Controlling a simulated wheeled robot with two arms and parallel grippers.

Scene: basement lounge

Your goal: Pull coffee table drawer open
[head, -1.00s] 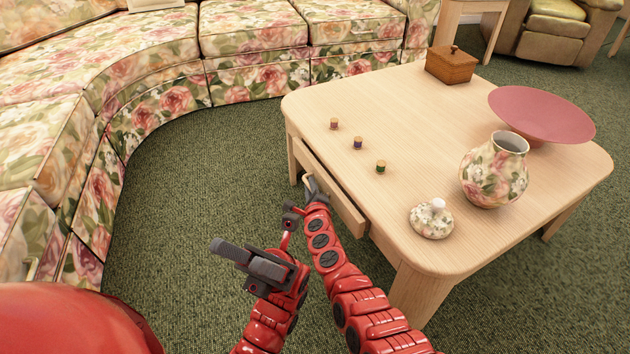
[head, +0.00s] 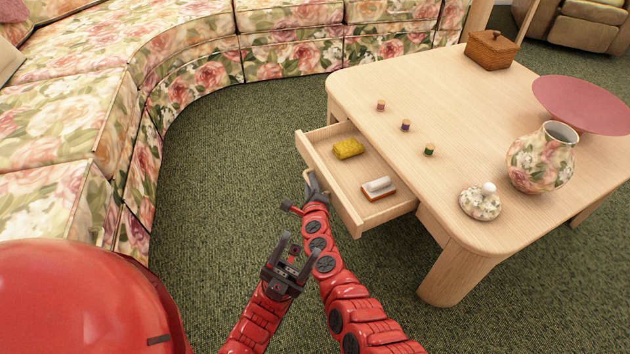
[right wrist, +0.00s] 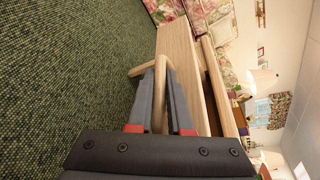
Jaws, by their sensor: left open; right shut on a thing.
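The coffee table (head: 480,120) is light wood. Its drawer (head: 338,200) stands pulled out well past the table's edge, toward the left. Inside the drawer are a yellow sponge-like block (head: 348,149) and a white-and-brown item (head: 378,188) like an eraser or brush. My right gripper (head: 312,184) is at the drawer's front, shut on the drawer handle (head: 308,177). In the right wrist view the pale handle (right wrist: 162,85) sits between the two grey fingers. My left gripper (head: 289,250) is open and empty, below the right gripper and apart from the drawer.
On the tabletop are several small spools (head: 405,125), a floral vase (head: 541,158), its lid (head: 481,202), a pink bowl (head: 585,104) and a wooden box (head: 491,50). A floral sofa (head: 190,65) curves around the left and back. Green carpet (head: 230,150) between sofa and table is clear.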

